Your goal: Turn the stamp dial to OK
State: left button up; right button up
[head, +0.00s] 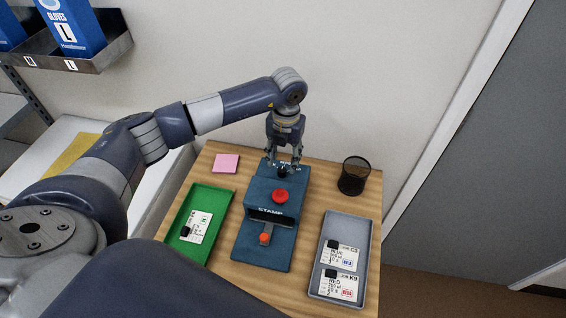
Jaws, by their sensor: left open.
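The blue stamp machine (262,240) stands in the middle of the wooden table, with a red button (280,196) on top and an orange knob (265,238) at its front opening. A small black knob (283,170), which looks like the dial, sits at the back of its top. My left gripper (283,167) points down over this black knob, with its open fingers on either side of it. I cannot tell whether the fingers touch it. The dial's marks are too small to read. My right gripper is not in view.
A green tray (172,238) with one labelled card (201,224) lies left of the stamp. A grey tray (366,262) with two cards lies right. A black mesh cup (354,176) stands at the back right, and a pink note pad (226,163) lies back left.

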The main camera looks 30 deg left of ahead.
aim_at(282, 170)
pick_arm(q)
jog(key=f, duration=0.4)
jog(key=shift+a+f+p, duration=0.2)
jog(key=shift+p, duration=0.2)
jog(key=shift+c, duration=0.4)
grip_shut()
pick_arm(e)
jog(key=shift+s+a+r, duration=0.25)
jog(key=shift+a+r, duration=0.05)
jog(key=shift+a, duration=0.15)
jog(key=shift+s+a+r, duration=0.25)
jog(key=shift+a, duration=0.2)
